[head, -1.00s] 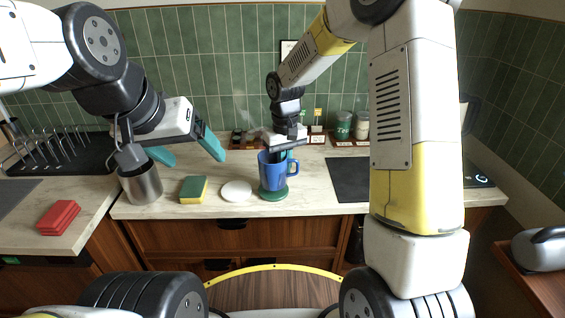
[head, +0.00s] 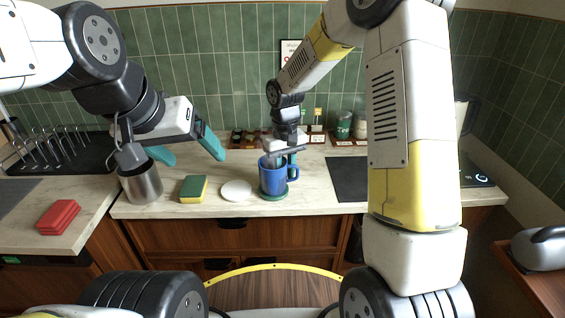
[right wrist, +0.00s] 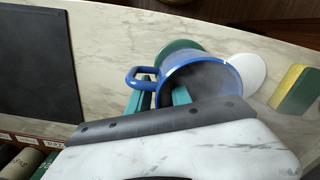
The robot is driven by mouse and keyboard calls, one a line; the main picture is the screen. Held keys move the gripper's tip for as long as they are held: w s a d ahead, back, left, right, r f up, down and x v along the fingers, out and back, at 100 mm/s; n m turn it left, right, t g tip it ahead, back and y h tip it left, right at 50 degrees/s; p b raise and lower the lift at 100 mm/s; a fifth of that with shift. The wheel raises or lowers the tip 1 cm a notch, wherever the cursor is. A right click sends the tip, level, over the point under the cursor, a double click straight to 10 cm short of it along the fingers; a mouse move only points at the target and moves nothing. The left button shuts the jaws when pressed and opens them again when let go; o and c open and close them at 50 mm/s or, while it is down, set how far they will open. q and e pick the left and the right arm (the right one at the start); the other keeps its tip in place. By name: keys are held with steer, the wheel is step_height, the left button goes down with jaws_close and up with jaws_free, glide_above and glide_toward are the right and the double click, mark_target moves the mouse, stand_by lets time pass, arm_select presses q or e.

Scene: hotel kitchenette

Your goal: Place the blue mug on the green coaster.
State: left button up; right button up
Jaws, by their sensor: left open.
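The blue mug (head: 272,180) stands upright on the green coaster (head: 273,198) on the counter, its handle to the right. The coaster's rim shows below the mug, and also behind it in the right wrist view (right wrist: 180,46). My right gripper (head: 283,159) is at the mug's rim, pointing down. In the right wrist view its teal fingers straddle the mug's wall near the handle, one inside and one outside, with a visible gap between them. The mug (right wrist: 205,75) looks empty inside. My left gripper (head: 188,156) is open and empty, above the counter at left.
A white round coaster (head: 236,191) lies just left of the mug, then a yellow-green sponge (head: 193,189) and a metal canister (head: 141,184). A dark hob plate (head: 348,179) is to the right. Red cloths (head: 58,217) lie far left. Jars (head: 343,126) stand at the back.

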step_height(320, 180, up, 11)
steer(key=shift+w+r, duration=0.1)
steer(key=shift+r, duration=0.5)
steer(key=s+d+r+m+t, duration=0.1)
steer(key=s+d+r+t, duration=0.1)
steer(key=s, duration=0.5)
steer(key=s+d+r+m+t+y, duration=0.1)
steer(key=s+d+r+t, duration=0.1)
steer(key=s+d+r, duration=0.2)
steer(key=s+d+r+m+t+y, duration=0.1)
steer(key=s+d+r+m+t, duration=0.1)
steer(key=s, duration=0.9)
steer(key=shift+d+r, duration=0.75)
steer(key=shift+d, duration=0.55)
